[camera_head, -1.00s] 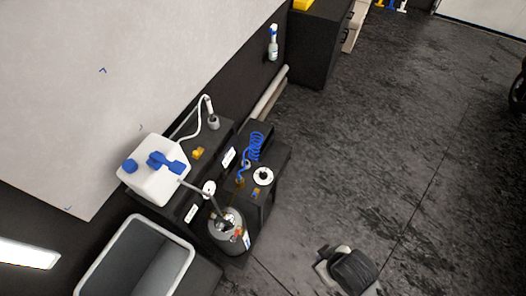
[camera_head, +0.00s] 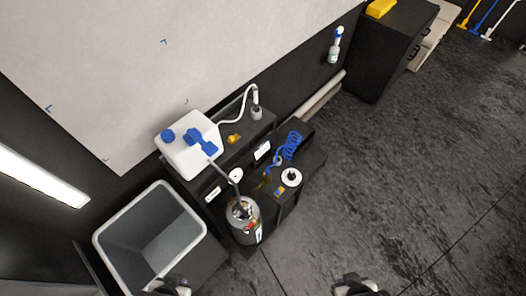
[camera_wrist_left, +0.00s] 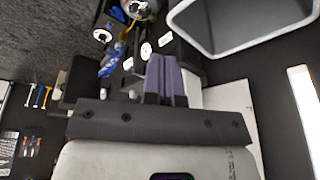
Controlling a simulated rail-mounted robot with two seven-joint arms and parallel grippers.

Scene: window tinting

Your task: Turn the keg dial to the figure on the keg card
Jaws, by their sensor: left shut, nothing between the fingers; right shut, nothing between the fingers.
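The steel keg (camera_head: 243,226) stands at the front of the dark bench, with coloured fittings on top. It also shows at the top of the left wrist view (camera_wrist_left: 140,8). A small white round face (camera_head: 236,176) stands behind it, and a white disc with a dark centre (camera_head: 291,177) lies to its right; I cannot tell which is the keg dial. White cards (camera_head: 262,151) (camera_head: 213,193) are on the bench; their figures are unreadable. My left gripper (camera_head: 167,288) is shut and empty, apart from the keg; its fingers show in the wrist view (camera_wrist_left: 164,62). My right gripper (camera_head: 357,287) is shut and empty over the floor.
A grey open tub (camera_head: 187,251) stands left of the keg. A white canister (camera_head: 187,155) with blue parts is behind it. A blue coiled hose (camera_head: 289,146) is near the disc. A dark cabinet (camera_head: 380,62) stands farther back. The floor at right is clear.

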